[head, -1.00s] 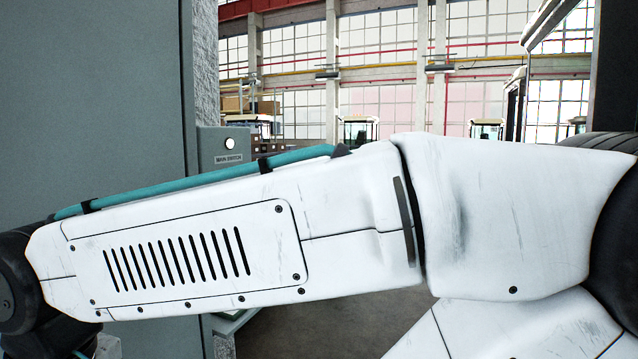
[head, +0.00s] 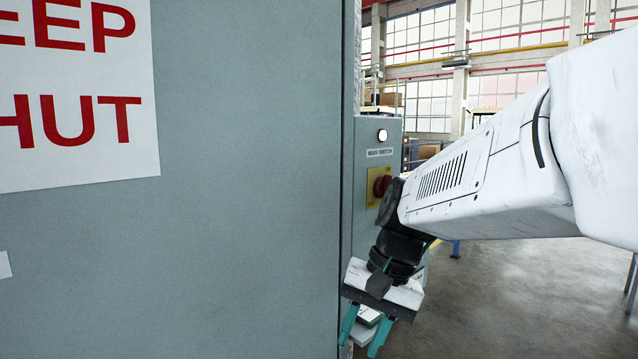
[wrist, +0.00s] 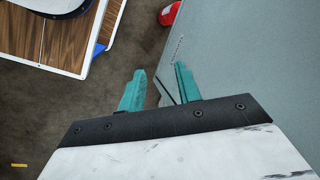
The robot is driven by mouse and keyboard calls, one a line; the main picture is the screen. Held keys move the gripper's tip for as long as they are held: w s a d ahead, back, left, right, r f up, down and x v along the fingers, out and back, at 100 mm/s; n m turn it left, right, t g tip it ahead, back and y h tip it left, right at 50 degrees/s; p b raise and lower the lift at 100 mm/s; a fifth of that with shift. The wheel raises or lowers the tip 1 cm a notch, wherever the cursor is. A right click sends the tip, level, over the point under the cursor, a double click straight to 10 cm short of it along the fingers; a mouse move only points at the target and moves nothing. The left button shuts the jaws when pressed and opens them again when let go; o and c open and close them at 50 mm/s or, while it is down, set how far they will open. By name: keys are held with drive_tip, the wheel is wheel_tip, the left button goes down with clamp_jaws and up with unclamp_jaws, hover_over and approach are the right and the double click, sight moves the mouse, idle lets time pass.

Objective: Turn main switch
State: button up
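The main switch shows in the head view as a red knob (head: 383,185) on a yellow plate. It sits on a grey switch box (head: 391,133) below a round white lamp and a "MAIN SWITCH" label. My arm covers part of its right side. My gripper (head: 364,338) hangs below and a little left of the knob in the picture, pointing down, with its teal fingers apart and nothing seen between them. The fingers are also apart in the wrist view (wrist: 160,88), beside a grey surface. A red object (wrist: 170,13) shows at the top there; I cannot tell if it is the switch.
A large grey cabinet door (head: 250,220) with a "KEEP SHUT" sign (head: 75,90) fills the left of the head view. Bare floor (head: 520,300) lies to the right. A wood-topped surface (wrist: 60,35) with a white edge is at upper left in the wrist view.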

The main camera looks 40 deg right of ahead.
drive_tip(key=w+d+r+m+t+y, duration=0.2)
drive_tip(key=w+d+m+t, duration=0.1)
drive_tip(key=d+m, duration=0.3)
drive_tip(key=m+t+h, duration=0.4)
drive_tip(key=m+t, duration=0.9)
drive_tip(key=m, duration=0.6)
approach(386, 188)
drive_tip(key=w+r, duration=0.1)
drive_tip(key=w, duration=0.6)
drive_tip(key=shift+w+r, duration=0.1)
